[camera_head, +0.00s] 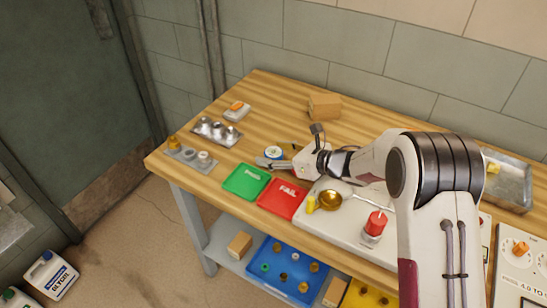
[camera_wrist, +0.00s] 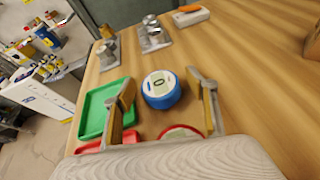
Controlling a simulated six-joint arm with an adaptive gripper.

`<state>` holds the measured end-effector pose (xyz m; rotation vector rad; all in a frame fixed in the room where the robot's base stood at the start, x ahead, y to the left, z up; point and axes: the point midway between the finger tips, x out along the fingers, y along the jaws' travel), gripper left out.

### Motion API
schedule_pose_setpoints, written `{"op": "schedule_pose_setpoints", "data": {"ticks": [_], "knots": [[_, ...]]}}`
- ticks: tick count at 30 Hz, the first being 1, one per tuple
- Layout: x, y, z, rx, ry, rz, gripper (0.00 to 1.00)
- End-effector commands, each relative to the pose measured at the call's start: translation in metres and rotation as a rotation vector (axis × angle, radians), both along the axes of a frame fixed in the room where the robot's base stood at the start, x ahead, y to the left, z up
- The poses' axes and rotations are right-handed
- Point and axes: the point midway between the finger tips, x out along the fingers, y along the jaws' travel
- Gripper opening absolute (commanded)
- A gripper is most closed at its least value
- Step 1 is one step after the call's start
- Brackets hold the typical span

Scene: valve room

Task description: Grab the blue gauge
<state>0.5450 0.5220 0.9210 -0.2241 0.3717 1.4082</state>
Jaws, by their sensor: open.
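The blue gauge (camera_wrist: 161,89) is a short round body with a blue rim and a pale face with a dark mark. It sits on the wooden table. In the wrist view it lies between and slightly beyond the fingers of my open gripper (camera_wrist: 165,92), with a gap on each side. In the head view the gauge (camera_head: 273,153) shows just beyond my gripper (camera_head: 277,162), partly hidden by it. My gripper is low over the table and holds nothing.
A green tray (camera_head: 246,181) and a red tray (camera_head: 282,198) lie close in front of the gripper. Metal fittings on plates (camera_head: 217,131) stand to the left. A cardboard box (camera_head: 324,106) is at the back. A brass bowl (camera_head: 331,200) and a red-topped item (camera_head: 375,225) stand to the right.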

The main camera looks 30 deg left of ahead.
Motion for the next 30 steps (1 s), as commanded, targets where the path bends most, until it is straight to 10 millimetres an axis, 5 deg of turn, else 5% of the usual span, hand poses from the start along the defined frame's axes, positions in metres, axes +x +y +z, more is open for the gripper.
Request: {"op": "schedule_pose_setpoints", "data": {"ticks": [11, 17, 30], "knots": [[0.0002, -0.0004, 0.0004, 0.0, 0.0, 0.0, 0.57], [0.0002, -0.0004, 0.0004, 0.0, 0.0, 0.0, 0.1], [0.0006, -0.0001, 0.0057, 0.002, -0.002, -0.001, 0.1]]}}
